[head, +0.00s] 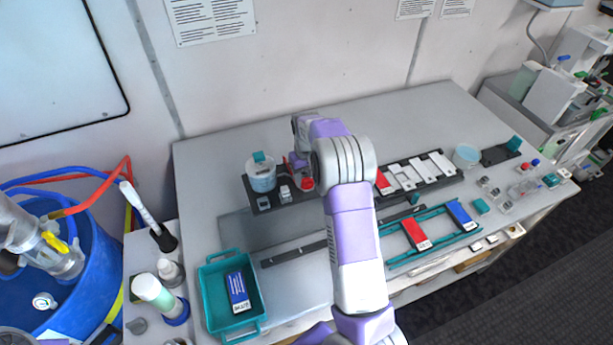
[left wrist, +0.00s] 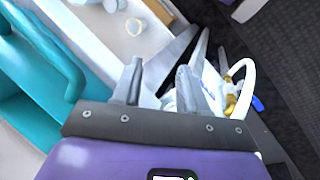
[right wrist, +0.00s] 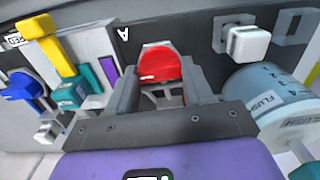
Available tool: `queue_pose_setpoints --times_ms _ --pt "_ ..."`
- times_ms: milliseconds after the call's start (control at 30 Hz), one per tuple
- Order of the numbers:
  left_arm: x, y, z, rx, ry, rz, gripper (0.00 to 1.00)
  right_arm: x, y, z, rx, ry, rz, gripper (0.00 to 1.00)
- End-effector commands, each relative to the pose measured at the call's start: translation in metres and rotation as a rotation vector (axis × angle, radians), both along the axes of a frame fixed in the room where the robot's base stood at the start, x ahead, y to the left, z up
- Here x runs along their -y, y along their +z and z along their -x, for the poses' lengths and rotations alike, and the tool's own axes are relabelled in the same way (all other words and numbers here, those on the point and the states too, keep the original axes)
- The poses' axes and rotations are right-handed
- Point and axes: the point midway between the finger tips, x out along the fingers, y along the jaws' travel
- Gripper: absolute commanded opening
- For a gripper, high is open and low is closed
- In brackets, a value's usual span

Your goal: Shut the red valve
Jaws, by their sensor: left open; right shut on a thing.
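The red valve (right wrist: 160,64) shows in the right wrist view as a red knob on a dark panel, below a letter A. My right gripper (right wrist: 165,88) is shut on it, one finger on each side. In the head view the red part (head: 307,183) shows beside my right gripper (head: 300,168), and my forearm hides part of the area. My left gripper (left wrist: 165,88) is open in the left wrist view, away from the valve. A white ring-shaped part with brass pieces (left wrist: 238,88) shows beyond its fingers, and I cannot tell what it is.
A clear FLUSH vessel (right wrist: 268,92) stands close right of my right gripper. Yellow (right wrist: 48,45) and blue (right wrist: 22,88) levers are to its left. A white knob (right wrist: 248,43) is at upper right. A teal tray (head: 204,300) and a blue barrel (head: 95,290) are at left.

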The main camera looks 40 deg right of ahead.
Motion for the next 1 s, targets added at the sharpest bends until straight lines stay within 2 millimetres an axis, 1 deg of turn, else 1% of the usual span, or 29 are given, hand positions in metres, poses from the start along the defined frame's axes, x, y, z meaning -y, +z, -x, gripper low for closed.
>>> queue_pose_setpoints --times_ms 267,600,1000 --pt "0.0 -0.0041 0.0 0.0 0.0 0.0 0.43 0.0007 0.0002 0.0001 0.001 0.153 0.0 0.21" --pt "0.0 -0.0086 0.0 0.0 0.0 0.0 0.43 0.001 0.0009 0.0003 0.001 0.467 -0.001 0.21" --pt "0.0 -0.0097 0.0 0.0 0.0 0.0 0.43 0.0013 0.0015 -0.0001 0.002 0.847 0.001 0.21"
